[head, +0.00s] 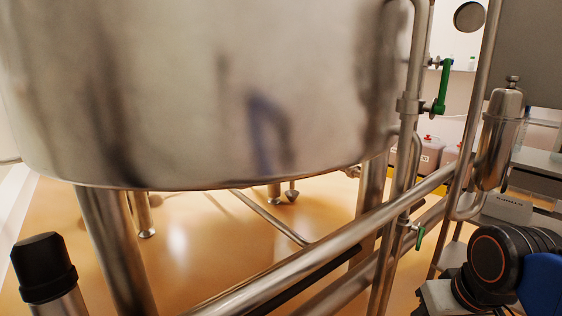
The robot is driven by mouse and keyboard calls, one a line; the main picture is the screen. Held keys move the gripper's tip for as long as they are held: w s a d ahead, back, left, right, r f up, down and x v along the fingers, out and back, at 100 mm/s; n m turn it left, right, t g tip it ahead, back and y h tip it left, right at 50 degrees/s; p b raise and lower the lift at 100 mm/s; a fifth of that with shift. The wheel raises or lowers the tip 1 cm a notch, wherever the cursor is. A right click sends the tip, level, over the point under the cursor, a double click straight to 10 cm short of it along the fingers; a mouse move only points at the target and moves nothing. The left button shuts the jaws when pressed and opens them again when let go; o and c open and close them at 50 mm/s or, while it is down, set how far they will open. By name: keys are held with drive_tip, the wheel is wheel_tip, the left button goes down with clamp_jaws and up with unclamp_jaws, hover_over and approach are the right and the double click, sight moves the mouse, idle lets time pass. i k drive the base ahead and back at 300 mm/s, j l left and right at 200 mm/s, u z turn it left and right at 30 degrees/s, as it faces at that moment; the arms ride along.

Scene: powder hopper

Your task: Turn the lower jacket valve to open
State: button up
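A small green valve handle (420,237) sits low on the thin vertical pipe to the right of the big steel vessel (200,90). It hangs down at a slight slant, close to the pipe. A longer green handle (443,86) stands upright higher on the same pipework, between two small metal fittings. I cannot tell from any label which handle belongs to the jacket. My gripper is not visible. A black rounded part with an orange ring at the lower right looks like part of my arm, well below and right of the handles.
Thick slanted steel pipes (330,245) cross in front of the lower handle's pipe. A steel canister (500,135) stands at the right. A black-capped metal post (45,270) is at the lower left. Vessel legs (112,240) stand on the orange floor (200,235).

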sight(422, 231)
drive_tip(key=i+l, duration=0.15)
drive_tip(key=l, duration=0.2)
drive_tip(key=i+l+u, duration=0.1)
drive_tip(key=i+l, duration=0.25)
drive_tip(key=l, duration=0.3)
drive_tip(key=i+l+u, duration=0.1)
drive_tip(key=l, duration=0.25)
drive_tip(key=i+l, duration=0.2)
drive_tip(key=l, duration=0.2)
drive_tip(key=i+l, duration=0.15)
drive_tip(key=l, duration=0.2)
drive_tip(key=u, duration=0.05)
